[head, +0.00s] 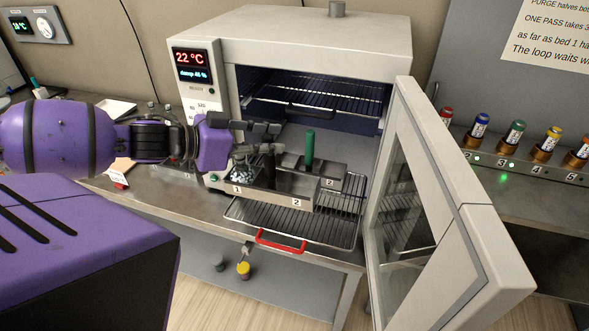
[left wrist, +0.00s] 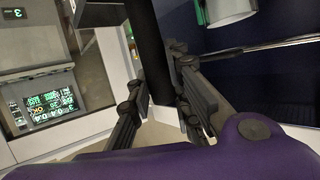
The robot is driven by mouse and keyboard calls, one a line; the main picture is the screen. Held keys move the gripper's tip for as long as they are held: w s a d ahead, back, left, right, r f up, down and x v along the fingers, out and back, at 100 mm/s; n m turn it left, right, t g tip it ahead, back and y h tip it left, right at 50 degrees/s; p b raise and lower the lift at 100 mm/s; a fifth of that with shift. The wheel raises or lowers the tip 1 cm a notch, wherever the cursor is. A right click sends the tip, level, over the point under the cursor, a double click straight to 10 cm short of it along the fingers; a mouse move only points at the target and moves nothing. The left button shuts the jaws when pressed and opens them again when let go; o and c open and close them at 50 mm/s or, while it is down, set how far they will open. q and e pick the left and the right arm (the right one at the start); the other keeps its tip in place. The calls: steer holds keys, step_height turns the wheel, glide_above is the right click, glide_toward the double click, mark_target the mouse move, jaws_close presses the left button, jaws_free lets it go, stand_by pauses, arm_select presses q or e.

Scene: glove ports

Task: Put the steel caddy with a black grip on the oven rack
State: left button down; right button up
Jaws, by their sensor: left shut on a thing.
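The steel caddy (head: 265,198) with a black grip (head: 268,168) hangs or stands over the left part of the pulled-out oven rack (head: 335,225); I cannot tell whether it touches the wires. It looks upright, with labels 1 and 2 on its front and small pale items in its left compartment. The grip also shows between the fingers in the left wrist view (left wrist: 150,50). The rack has a red front handle (head: 280,241). My right gripper is not in view.
Another steel caddy (head: 330,184) with a green grip (head: 310,146) stands just behind. The oven (head: 300,35) is open, its glass door (head: 412,180) swung out at right. An upper rack (head: 320,92) is inside. Bare rack wires show at front and right.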

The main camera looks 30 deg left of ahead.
arm_select(q)
steer(key=shift+w+d+f, duration=0.2)
steer(key=shift+w+d, duration=0.1)
steer(key=shift+w, duration=0.15)
steer(key=w+f+b, duration=0.1)
steer(key=w+d+f+b, duration=0.1)
steer(key=f, duration=0.1)
steer(key=w+d+f+b, duration=0.1)
steer(key=f, duration=0.1)
steer(key=shift+d+f, duration=0.1)
steer(key=shift+w+d+f+b, duration=0.15)
steer(key=shift+w+f+b, duration=0.1)
steer(key=shift+b, duration=0.1)
steer(key=f, duration=0.1)
steer(key=f+b, duration=0.1)
steer(key=f, duration=0.1)
steer(key=shift+w+d+f, duration=0.2)
steer(key=shift+w+d, duration=0.05)
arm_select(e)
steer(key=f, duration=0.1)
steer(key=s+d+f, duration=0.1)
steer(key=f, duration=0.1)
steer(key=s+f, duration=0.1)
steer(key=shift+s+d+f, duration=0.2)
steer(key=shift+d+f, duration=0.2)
arm_select(q)
steer(key=c, duration=1.6)
jaws_free()
steer(key=shift+f, duration=0.1)
